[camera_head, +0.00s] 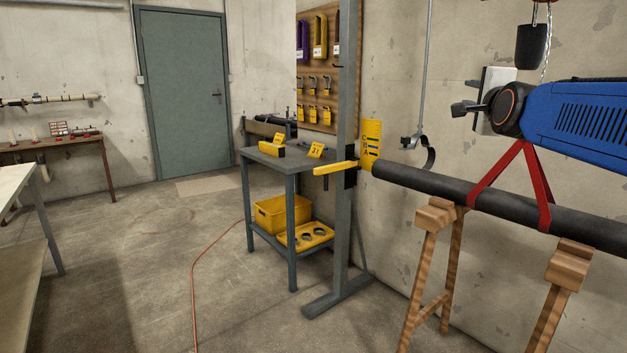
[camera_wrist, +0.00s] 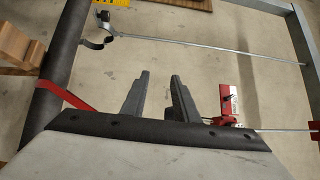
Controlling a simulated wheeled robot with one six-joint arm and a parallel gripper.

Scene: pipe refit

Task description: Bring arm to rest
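My gripper (camera_head: 463,96) is at the upper right in the head view, in front of the concrete wall and above the black pipe. In the wrist view its two dark fingers (camera_wrist: 160,75) stand apart with a clear gap. Nothing is between them, so it is open and empty. My blue arm (camera_head: 585,118) extends from it to the right edge of the head view and hides part of the wall and a red sling.
The black pipe (camera_head: 405,181) lies on wooden trestles (camera_head: 436,215), with the red sling (camera_head: 541,185) around it. A black weight (camera_head: 531,45) hangs near my arm. A rod with a hook clamp (camera_head: 429,152) hangs by the wall.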

